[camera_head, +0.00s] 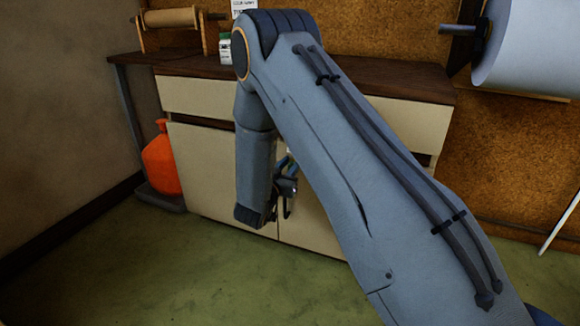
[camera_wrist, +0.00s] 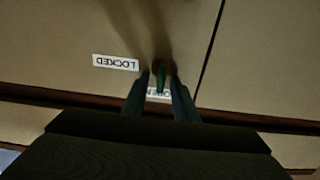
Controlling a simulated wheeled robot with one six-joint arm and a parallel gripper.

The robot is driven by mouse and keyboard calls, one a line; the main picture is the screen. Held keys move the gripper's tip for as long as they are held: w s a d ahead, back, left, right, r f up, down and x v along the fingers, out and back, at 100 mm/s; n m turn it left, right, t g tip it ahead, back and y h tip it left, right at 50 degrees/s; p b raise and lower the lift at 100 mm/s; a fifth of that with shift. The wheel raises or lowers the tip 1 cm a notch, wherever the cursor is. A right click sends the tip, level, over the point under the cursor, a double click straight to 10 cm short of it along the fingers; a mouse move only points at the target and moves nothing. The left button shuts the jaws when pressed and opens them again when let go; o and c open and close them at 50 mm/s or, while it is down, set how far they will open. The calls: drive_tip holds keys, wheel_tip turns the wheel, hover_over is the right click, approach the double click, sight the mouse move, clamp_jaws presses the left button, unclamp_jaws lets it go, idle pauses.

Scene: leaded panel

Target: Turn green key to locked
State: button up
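The green key (camera_wrist: 161,79) shows in the wrist view, set in a dark round lock (camera_wrist: 163,67) on a beige cabinet door. My gripper (camera_wrist: 160,74) has one finger on each side of the key, with a gap showing on both sides, so it looks open around it. A white label reading LOCKED (camera_wrist: 115,62), upside down, is to the left of the lock. A second white label (camera_wrist: 158,94) lies just below the key, partly covered by it and the fingers. In the head view my gripper (camera_head: 286,187) is at the cabinet front; my arm hides the key.
The cabinet (camera_head: 205,165) has a dark wooden top (camera_head: 385,78) with a small green-and-white jar (camera_head: 225,48) and a roll on a stand (camera_head: 170,18). An orange gas bottle (camera_head: 161,163) stands at its left. The green floor (camera_head: 150,270) in front is clear.

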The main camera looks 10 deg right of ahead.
clamp_jaws()
drive_tip(key=shift+m+p, duration=0.3)
drive_tip(key=m+p, duration=0.1)
drive_tip(key=m, duration=0.1)
drive_tip(key=shift+s+d+m+p, duration=0.15)
drive_tip(key=shift+d+m+p, duration=0.05)
drive_tip(key=shift+m+p, duration=0.2)
drive_tip(key=m+p, duration=0.1)
drive_tip(key=m, duration=0.3)
drive_tip(key=f+m+p, duration=0.1)
drive_tip(key=m+p, duration=0.1)
drive_tip(key=m, duration=0.2)
drive_tip(key=m+p, duration=0.2)
drive_tip(key=m, duration=0.3)
drive_tip(key=shift+s+d+f, duration=0.15)
drive_tip(key=shift+s+d, duration=0.15)
drive_tip(key=shift+d, duration=0.05)
drive_tip(key=shift+m, duration=0.3)
